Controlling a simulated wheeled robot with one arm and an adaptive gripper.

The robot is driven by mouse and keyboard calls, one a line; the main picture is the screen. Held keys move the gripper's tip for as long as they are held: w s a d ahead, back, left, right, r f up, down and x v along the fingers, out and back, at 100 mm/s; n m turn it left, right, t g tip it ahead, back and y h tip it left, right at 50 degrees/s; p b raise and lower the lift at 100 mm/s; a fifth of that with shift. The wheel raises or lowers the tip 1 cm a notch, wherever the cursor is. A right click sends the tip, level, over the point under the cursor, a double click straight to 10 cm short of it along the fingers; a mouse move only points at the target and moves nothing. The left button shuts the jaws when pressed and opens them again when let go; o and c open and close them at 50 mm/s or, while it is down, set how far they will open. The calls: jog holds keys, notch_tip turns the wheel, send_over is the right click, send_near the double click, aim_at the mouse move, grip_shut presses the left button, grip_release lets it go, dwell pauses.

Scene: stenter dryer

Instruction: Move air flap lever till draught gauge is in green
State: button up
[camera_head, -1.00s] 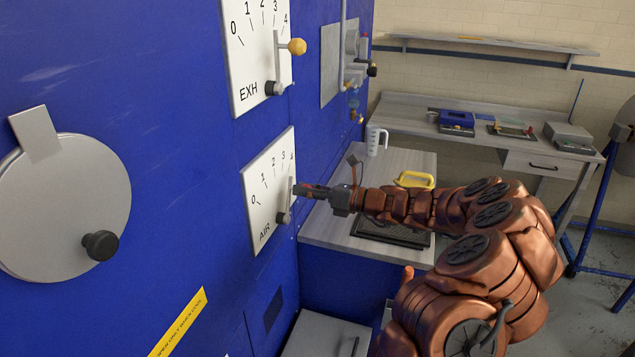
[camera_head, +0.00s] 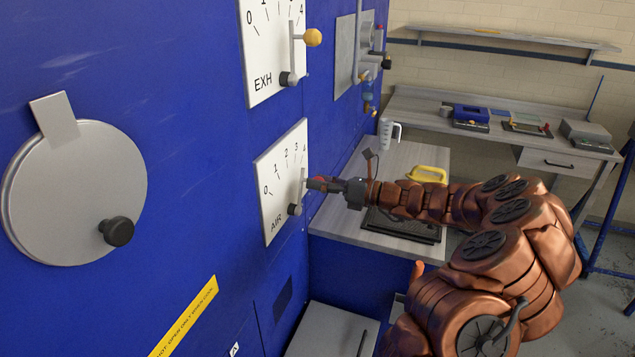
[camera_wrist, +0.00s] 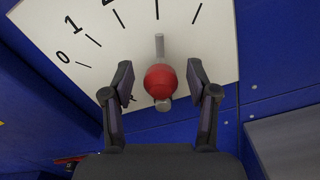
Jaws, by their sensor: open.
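The air flap lever (camera_head: 303,186) is a grey bar on the white AIR scale plate (camera_head: 268,214), marked 0 to 4. It stands nearly upright, near the 4 end, above a dark pivot. The wrist view shows its red ball knob (camera_wrist: 160,82) end-on, with the grey bar (camera_wrist: 159,46) behind it. My gripper (camera_head: 316,184) is at the lever's knob. In the wrist view my open gripper (camera_wrist: 160,77) has one finger on each side of the knob, with gaps visible. I cannot make out a draught gauge with a green zone in either view.
The EXH plate (camera_head: 260,88) with a yellow-knobbed lever (camera_head: 312,38) is above. A round cover (camera_head: 65,205) is at left on the blue wall. A grey bench (camera_head: 340,226) with a jug (camera_head: 388,134) and yellow-handled object (camera_head: 428,174) lies right of the plate.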

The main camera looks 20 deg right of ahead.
jog(key=v, duration=1.1)
jog(key=shift+s+d, duration=0.15)
jog(key=s+a+r+n+g, duration=0.1)
jog(key=s+a+n+g, duration=0.25)
jog(key=a, duration=0.35)
jog(key=s+a+r+n+g, duration=0.1)
jog(key=s+a+n+g, duration=0.15)
jog(key=a+n, duration=0.4)
jog(key=s+a+r+n+g, duration=0.1)
jog(key=s+a+n+g, duration=0.15)
jog(key=a, duration=0.55)
jog(key=s+a+f+n+g+h, duration=0.35)
jog(key=s+a+n+g, duration=0.35)
jog(key=s, duration=0.4)
jog(key=s+d+f+n+h, duration=0.2)
jog(key=s+d+n+h, duration=0.2)
jog(key=s+n, duration=0.2)
jog(key=s+d+f+n+h, duration=0.2)
jog(key=s+n+h, duration=0.3)
jog(key=s, duration=0.5)
jog(key=shift+d+f+n+t, duration=0.25)
jog(key=shift+d+n+t, duration=0.15)
jog(key=shift+d, duration=0.45)
